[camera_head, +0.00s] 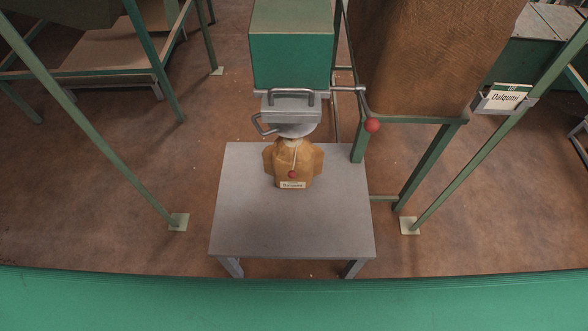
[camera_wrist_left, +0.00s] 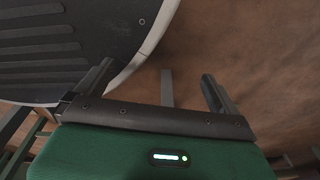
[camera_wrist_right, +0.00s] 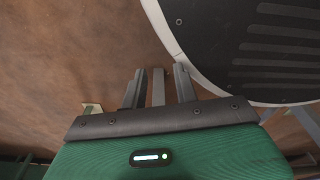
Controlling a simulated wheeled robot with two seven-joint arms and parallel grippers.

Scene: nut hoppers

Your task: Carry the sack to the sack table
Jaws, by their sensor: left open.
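A brown sack (camera_head: 293,160) stands upright on a small grey table (camera_head: 290,228) in the head view. It has a tied neck, a red ball on its front and a label that seems to read "Dalqumi". Its top is directly below a grey metal spout (camera_head: 290,108) with handles; I cannot tell whether they touch. My left gripper (camera_wrist_left: 160,88) is open and empty, over brown floor in its wrist view. My right gripper (camera_wrist_right: 157,84) has its fingers apart by a narrower gap, with nothing held. Neither gripper shows in the head view, and neither wrist view shows the sack.
A green box (camera_head: 292,60) sits above the spout, with a red-knobbed lever (camera_head: 372,125) at its right. A large brown hopper (camera_head: 425,60) hangs at the right, beside green frame legs (camera_head: 430,170). A table (camera_head: 115,55) stands back left. Floor is open left of the grey table.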

